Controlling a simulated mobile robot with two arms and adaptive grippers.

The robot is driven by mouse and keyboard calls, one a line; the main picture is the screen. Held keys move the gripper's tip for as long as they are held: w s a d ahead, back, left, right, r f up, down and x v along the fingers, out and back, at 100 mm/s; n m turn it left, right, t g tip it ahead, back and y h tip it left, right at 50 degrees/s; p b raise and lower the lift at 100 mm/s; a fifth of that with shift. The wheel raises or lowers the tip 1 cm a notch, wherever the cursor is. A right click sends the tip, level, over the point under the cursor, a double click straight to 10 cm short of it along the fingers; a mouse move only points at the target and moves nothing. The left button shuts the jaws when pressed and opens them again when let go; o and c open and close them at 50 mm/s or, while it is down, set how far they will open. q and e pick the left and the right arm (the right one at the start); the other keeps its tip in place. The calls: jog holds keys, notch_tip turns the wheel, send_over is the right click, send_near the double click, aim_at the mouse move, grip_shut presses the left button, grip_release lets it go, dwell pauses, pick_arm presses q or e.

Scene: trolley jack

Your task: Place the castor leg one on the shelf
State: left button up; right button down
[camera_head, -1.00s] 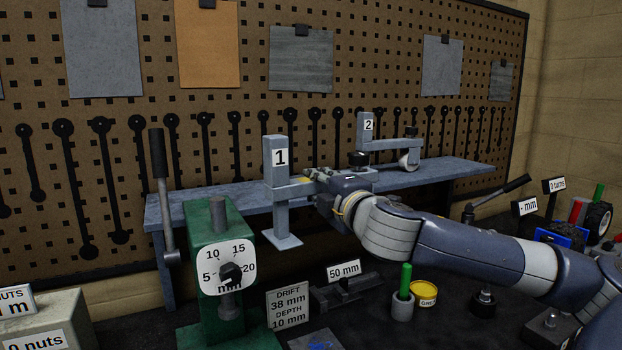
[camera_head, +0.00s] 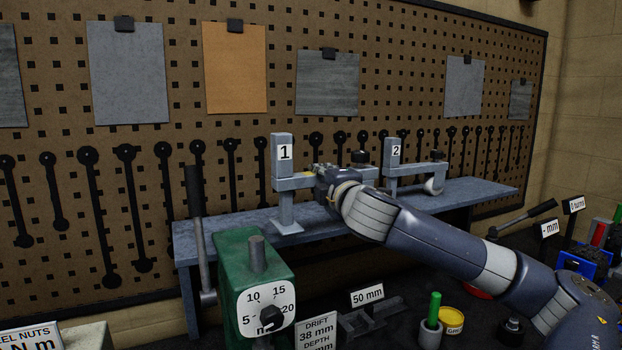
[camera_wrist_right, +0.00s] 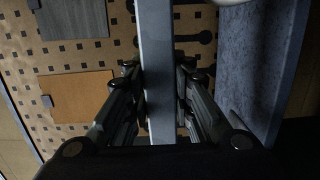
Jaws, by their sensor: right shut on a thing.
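The castor leg one (camera_head: 283,168) is a grey upright post with a "1" label, a side arm and a flat foot plate. In the head view it is upright, and its foot plate overlaps the front part of the blue-grey shelf (camera_head: 235,225); I cannot tell whether it touches the shelf. My right gripper (camera_head: 318,179) is shut on the leg's side arm. In the right wrist view the grey bar of the leg (camera_wrist_right: 158,75) runs between the two fingers (camera_wrist_right: 160,88). My left gripper is not in view.
Castor leg two (camera_head: 393,165) stands on the shelf to the right, close to my right gripper. A green press (camera_head: 240,270) with a dial and lever stands in front of the shelf's left part. A pegboard (camera_head: 230,120) rises behind. The shelf's right end is clear.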

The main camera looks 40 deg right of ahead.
jog(key=w+d+f+p, duration=0.2)
jog(key=w+f+p, duration=0.1)
jog(key=w, duration=0.3)
jog(key=shift+w+d+f, duration=0.3)
jog(key=shift+f, duration=0.05)
jog(key=c, duration=1.8)
grip_release()
jog(key=shift+a+f, duration=0.1)
jog(key=shift+f, duration=0.2)
jog(key=o, duration=0.4)
jog(key=shift+s+r, duration=0.1)
